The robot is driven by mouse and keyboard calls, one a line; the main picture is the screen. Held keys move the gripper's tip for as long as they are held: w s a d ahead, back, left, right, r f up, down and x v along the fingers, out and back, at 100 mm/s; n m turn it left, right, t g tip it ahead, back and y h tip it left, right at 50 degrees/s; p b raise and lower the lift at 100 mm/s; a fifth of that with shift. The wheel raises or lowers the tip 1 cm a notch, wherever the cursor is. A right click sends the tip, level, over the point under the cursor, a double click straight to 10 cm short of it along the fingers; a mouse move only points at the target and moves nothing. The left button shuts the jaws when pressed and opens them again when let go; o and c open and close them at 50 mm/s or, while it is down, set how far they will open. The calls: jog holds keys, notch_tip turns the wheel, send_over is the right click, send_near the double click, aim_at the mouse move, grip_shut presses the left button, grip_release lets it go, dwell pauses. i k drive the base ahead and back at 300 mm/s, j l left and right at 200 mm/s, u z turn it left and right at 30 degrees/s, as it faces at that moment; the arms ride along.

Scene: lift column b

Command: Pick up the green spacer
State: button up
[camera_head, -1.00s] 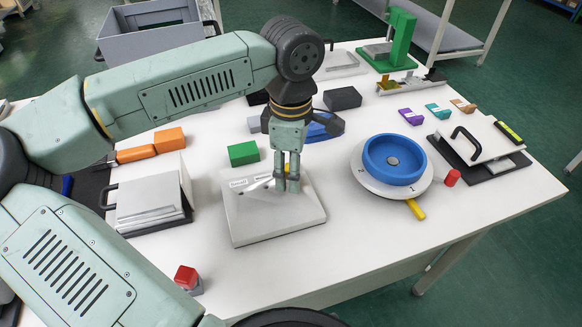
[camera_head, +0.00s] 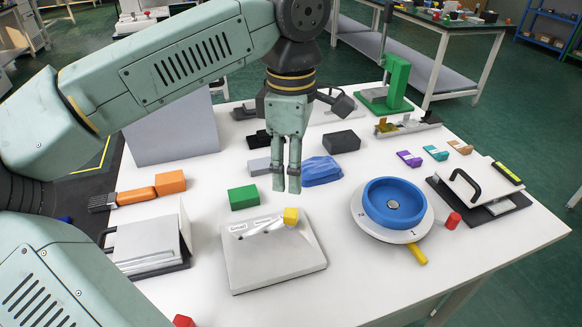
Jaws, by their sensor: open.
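A green block (camera_head: 243,197), which looks like the green spacer, lies on the white table just behind a white sloped board (camera_head: 275,262). My gripper (camera_head: 287,184) points down with its two fingers a little apart, open and empty. In the picture it is to the right of the green block and above the board's back edge, apart from the block. The exact height of the fingertips is hard to tell.
A blue cloth-like piece (camera_head: 322,171) and a grey block (camera_head: 259,166) lie behind the gripper. A blue round dish (camera_head: 393,207) on a white turntable is to the right. An orange block (camera_head: 170,183) and a hinged white box (camera_head: 148,246) are to the left.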

aim_at(249, 196)
jog(key=k, duration=1)
